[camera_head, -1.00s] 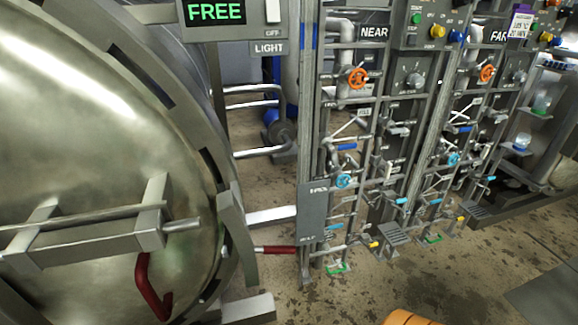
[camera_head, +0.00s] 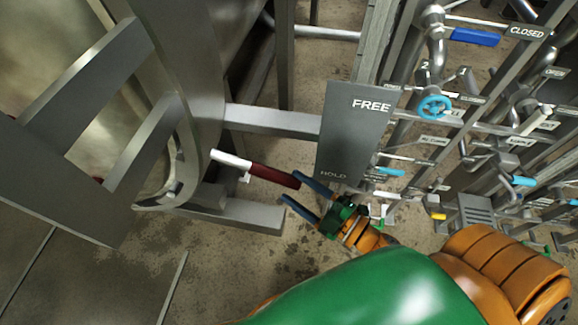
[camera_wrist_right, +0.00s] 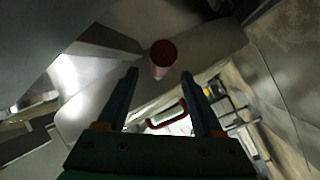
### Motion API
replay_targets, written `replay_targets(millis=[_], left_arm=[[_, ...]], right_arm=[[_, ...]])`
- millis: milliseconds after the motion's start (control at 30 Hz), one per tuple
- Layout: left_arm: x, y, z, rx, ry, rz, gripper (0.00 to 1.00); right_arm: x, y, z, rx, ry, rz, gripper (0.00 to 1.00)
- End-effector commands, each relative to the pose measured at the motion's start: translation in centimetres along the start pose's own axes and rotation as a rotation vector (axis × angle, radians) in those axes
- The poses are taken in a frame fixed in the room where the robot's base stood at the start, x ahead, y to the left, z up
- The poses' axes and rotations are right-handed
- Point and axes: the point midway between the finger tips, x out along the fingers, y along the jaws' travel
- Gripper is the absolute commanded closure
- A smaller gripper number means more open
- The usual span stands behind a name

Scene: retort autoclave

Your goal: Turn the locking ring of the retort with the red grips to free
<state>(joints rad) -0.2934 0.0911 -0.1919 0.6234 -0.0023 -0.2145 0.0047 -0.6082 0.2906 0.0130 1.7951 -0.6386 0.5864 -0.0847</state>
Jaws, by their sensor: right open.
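The red grip (camera_head: 272,175) sits on a pale rod at the rim of the retort's grey locking ring (camera_head: 190,90) in the head view. My right gripper (camera_head: 291,185) is open, with its two blue-grey fingers pointing at the free end of this grip. In the right wrist view the round red end of the grip (camera_wrist_right: 163,58) shows just beyond and between the open fingertips (camera_wrist_right: 159,76); whether it is between them in depth is unclear. A bent red handle (camera_wrist_right: 168,116) shows farther down in that view. My left gripper is not in view.
A grey plate marked FREE at the top and HOLD at the bottom (camera_head: 352,130) stands close to my right gripper. A grey bar (camera_head: 270,120) runs from the ring side to it. Valve pipework with a light blue handwheel (camera_head: 434,107) fills the right. Stained floor lies below.

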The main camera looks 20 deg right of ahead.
Motion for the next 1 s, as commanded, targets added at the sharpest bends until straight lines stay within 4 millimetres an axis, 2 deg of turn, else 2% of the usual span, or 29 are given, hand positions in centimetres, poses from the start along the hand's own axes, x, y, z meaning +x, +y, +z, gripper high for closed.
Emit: replay_targets(millis=[200, 300, 600, 800, 867, 1000], left_arm=[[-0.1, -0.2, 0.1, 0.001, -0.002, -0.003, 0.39], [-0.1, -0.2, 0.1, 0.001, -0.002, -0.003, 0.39], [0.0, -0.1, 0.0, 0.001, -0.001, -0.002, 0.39], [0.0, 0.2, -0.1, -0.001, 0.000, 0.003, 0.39], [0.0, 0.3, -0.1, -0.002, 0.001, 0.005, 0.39], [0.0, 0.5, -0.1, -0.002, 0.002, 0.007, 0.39]], right_arm=[[4.4, 0.2, -0.1, -0.001, 0.003, 0.004, 0.32], [5.7, 0.1, -0.1, 0.000, 0.001, 0.003, 0.32], [6.3, 0.1, 0.0, 0.002, -0.002, 0.000, 0.32], [6.3, 0.1, 0.0, 0.002, -0.002, 0.000, 0.86], [6.3, 0.1, 0.0, 0.002, -0.002, 0.000, 1.00], [6.3, 0.1, 0.0, 0.002, -0.003, 0.000, 1.00]])
